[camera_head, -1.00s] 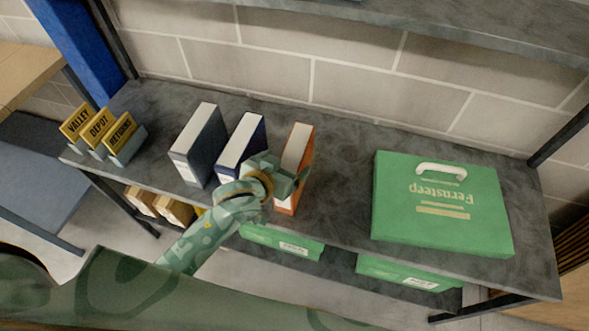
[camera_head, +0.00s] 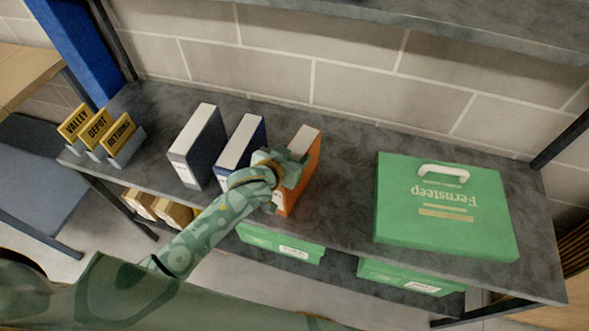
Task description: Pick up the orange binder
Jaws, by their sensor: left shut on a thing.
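The orange binder (camera_head: 312,167) stands upright on the grey shelf (camera_head: 345,205), with its white page edges showing on top. My left gripper (camera_head: 296,168) is at the binder's upper front part and is shut on it. The gripper and wrist hide part of the binder's spine and left side. The binder's lower end appears at the shelf, but I cannot tell whether it touches. My right gripper is not in view.
A dark blue binder (camera_head: 240,146) and a grey binder (camera_head: 197,147) stand to the left. A green Fernsteep case (camera_head: 445,226) lies at the right. Yellow signs (camera_head: 97,127) stand at the far left. Green boxes (camera_head: 280,243) sit below. A brick wall (camera_head: 340,85) is behind.

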